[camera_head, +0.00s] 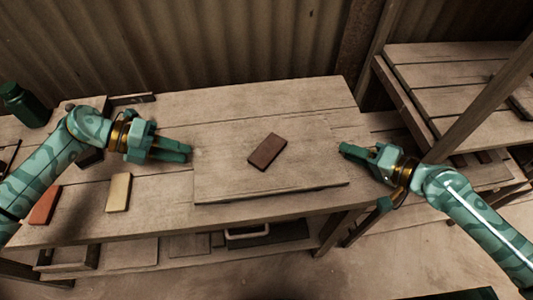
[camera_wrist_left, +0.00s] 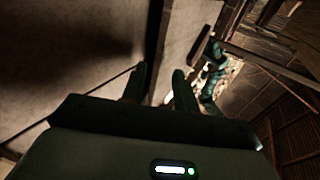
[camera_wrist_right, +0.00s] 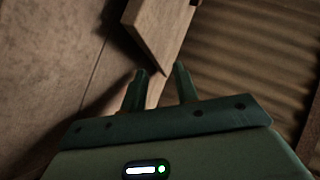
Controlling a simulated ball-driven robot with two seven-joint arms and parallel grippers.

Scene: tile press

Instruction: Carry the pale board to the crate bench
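The pale board (camera_head: 225,165) is a wide flat wooden panel lying on the workbench (camera_head: 240,100). A dark brown tile (camera_head: 267,151) lies on it. My left gripper (camera_head: 190,149) is beside the board's left edge; its fingers show apart in the left wrist view (camera_wrist_left: 160,80). My right gripper (camera_head: 343,148) is beside the board's right edge; its fingers also show apart in the right wrist view (camera_wrist_right: 160,76), with a wooden corner beyond them. I cannot tell whether either gripper touches the board. A second bench (camera_head: 440,78) with a slatted top, possibly the crate bench, stands at the right.
A cream tile (camera_head: 118,192) and a red tile (camera_head: 45,205) lie left of the board. A green jar (camera_head: 25,105) stands at the far left. A wooden post (camera_head: 485,100) rises at the right. A corrugated wall closes the back.

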